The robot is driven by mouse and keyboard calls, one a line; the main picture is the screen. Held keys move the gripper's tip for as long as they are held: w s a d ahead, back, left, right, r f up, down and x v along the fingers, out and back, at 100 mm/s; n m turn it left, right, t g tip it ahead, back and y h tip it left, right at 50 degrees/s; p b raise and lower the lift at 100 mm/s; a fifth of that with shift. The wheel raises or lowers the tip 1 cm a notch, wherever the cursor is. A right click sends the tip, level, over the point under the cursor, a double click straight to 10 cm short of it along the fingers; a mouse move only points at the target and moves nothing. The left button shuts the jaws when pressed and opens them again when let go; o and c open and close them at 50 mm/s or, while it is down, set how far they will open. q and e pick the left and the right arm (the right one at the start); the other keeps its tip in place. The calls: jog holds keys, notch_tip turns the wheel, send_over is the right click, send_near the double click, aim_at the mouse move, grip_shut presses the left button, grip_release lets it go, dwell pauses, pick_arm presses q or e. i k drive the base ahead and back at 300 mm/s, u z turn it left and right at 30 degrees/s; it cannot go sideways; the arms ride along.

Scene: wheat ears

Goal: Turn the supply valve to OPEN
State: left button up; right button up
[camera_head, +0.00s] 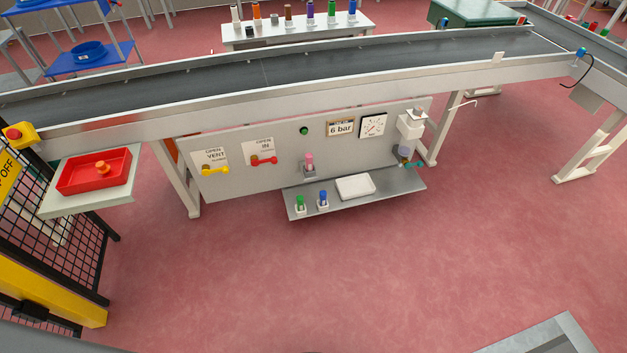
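A grey panel (230,184) hangs under the conveyor. On it is a red lever handle (264,161), lying roughly horizontal below a white label (263,147) that reads OPEN and IN. To its left a yellow lever handle (215,170) also lies roughly horizontal, below a label (210,156) reading OPEN and VENT. The smaller print on both labels is too small to read surely. No plate spells out "supply". Neither of my grippers shows in the head view.
Right of the levers are a 6 bar sign (340,128), a round gauge (373,126) and a white fitting (409,127). A grey shelf (400,184) juts out below, holding green and blue pieces and a white block (355,187). The red floor (270,270) in front is clear.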

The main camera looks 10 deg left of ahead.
aim_at(253, 163)
jog(key=z, duration=0.15)
jog(key=k, duration=0.4)
jog(key=z, duration=0.8)
jog(key=i, duration=1.4)
jog(key=u, duration=0.85)
